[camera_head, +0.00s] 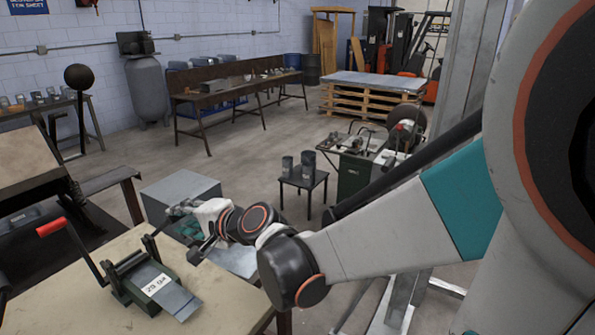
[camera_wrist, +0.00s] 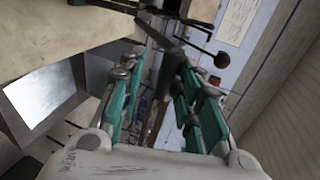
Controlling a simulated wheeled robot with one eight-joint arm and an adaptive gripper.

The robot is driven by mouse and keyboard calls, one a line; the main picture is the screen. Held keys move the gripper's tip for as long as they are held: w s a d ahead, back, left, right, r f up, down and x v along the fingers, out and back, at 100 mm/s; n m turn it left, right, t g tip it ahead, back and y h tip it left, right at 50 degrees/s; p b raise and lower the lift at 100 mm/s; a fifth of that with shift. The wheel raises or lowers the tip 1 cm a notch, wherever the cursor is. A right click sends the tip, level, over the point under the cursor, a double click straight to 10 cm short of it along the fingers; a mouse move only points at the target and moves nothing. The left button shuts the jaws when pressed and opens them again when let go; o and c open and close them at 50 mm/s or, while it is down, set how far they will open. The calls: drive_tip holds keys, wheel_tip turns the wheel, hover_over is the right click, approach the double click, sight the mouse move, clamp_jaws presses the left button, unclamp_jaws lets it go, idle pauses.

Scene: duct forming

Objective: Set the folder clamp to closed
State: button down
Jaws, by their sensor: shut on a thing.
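The folder (camera_head: 145,283) is a small dark green bench machine with a label plate, on the tan worktable at the lower left. Its long lever with a red grip (camera_head: 51,227) stands raised at its left side. My gripper (camera_head: 180,213) is above and to the right of the folder, reaching in from the right. In the wrist view my gripper (camera_wrist: 166,85) has its teal-padded fingers around a dark bar (camera_wrist: 168,68), which appears to be the folder's clamp lever. The grip contact and the clamp jaw's position are too small to tell.
The worktable (camera_head: 225,295) has bare room in front of and right of the folder. A grey box (camera_head: 180,190) stands beyond the table. A small black stand (camera_head: 303,182) with dark cylinders is further back. A dark ball on a post (camera_head: 78,77) stands at the left.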

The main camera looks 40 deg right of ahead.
drive_tip(key=shift+s+a+f, duration=0.15)
drive_tip(key=shift+s+f, duration=0.2)
drive_tip(key=shift+s, duration=0.1)
drive_tip(key=c, duration=1.5)
unclamp_jaws()
drive_tip(key=shift+c, duration=0.2)
drive_tip(key=shift+o, duration=0.3)
drive_tip(key=shift+w, duration=0.1)
drive_tip(key=shift+r, duration=0.2)
